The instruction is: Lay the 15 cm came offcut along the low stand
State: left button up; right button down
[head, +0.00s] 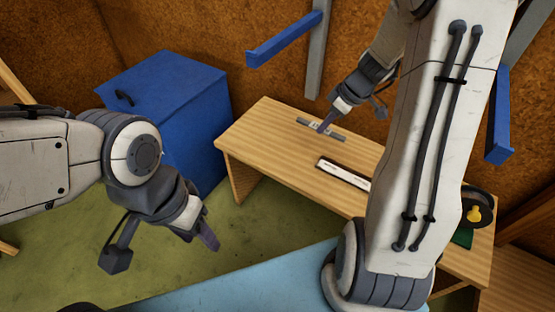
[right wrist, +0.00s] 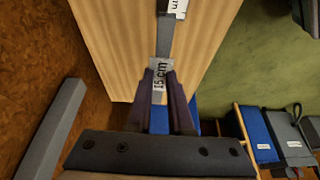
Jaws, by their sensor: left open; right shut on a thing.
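The came offcut, a thin grey strip with a white "15 cm" label, shows in the right wrist view (right wrist: 164,45) between my right fingertips (right wrist: 160,78). My right gripper (head: 323,127) is shut on it near the label, at the far part of the wooden table; the strip (head: 338,135) looks low over or on the tabletop, and I cannot tell which. A long narrow white piece with dark edges (head: 343,174) lies nearer on the table, apart from the gripper; it may be the low stand. My left gripper (head: 208,236) is open and empty over the green floor.
The wooden table (head: 265,143) has bare room left of the white piece. A black spool with a yellow part (head: 476,212) is at its right end. A blue cabinet (head: 165,110) stands left. A second white label (right wrist: 178,7) shows at the top of the right wrist view.

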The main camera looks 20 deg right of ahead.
jog(key=shift+w+a+f, duration=0.15)
jog(key=shift+f, duration=0.3)
jog(key=b, duration=0.3)
send_over(279, 153)
jog(key=f, duration=0.4)
jog(key=s+f, duration=0.1)
jog(key=f, duration=0.1)
jog(key=shift+d+f, duration=0.3)
jog(key=shift+d, duration=0.1)
notch_tip(279, 153, down, 4)
jog(key=shift+f+b, duration=0.1)
jog(key=shift+b, duration=0.9)
jog(key=c, duration=0.8)
grip_release()
